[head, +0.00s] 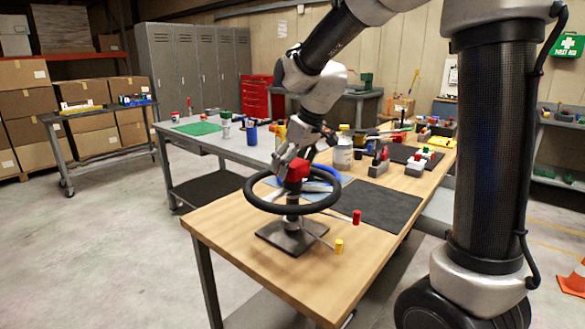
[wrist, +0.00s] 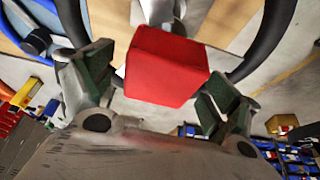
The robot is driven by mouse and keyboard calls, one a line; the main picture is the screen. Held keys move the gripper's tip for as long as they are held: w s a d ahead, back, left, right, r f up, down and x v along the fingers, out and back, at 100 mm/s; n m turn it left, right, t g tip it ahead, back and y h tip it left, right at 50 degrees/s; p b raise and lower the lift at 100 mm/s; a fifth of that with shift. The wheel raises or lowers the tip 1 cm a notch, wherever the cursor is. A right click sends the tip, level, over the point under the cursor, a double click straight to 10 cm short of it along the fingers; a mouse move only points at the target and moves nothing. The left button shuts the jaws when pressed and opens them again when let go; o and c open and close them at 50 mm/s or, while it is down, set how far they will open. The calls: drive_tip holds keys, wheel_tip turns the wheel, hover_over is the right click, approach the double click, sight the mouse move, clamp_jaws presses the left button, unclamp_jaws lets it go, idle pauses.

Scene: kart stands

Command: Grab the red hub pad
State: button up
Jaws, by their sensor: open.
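The red hub pad (head: 295,171) is a red block at the centre of a black steering wheel (head: 256,203). The wheel lies roughly level on a short post above a dark square base plate (head: 288,238) on the wooden bench. My gripper (head: 290,160) is just above the pad, pointing down. In the wrist view, the red pad (wrist: 163,67) shows between the two open fingers of my gripper (wrist: 155,90), with no clear grip on it. How deep the pad sits between the fingers is hard to tell.
The wooden bench (head: 235,232) also holds a red cylinder (head: 356,216), a yellow cylinder (head: 339,246) and a dark mat (head: 385,205). A metal can (head: 343,155) and several small items stand farther back. The bench's front left corner is clear.

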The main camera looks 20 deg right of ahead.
drive_tip(key=c, duration=1.1)
drive_tip(key=shift+r, duration=0.15)
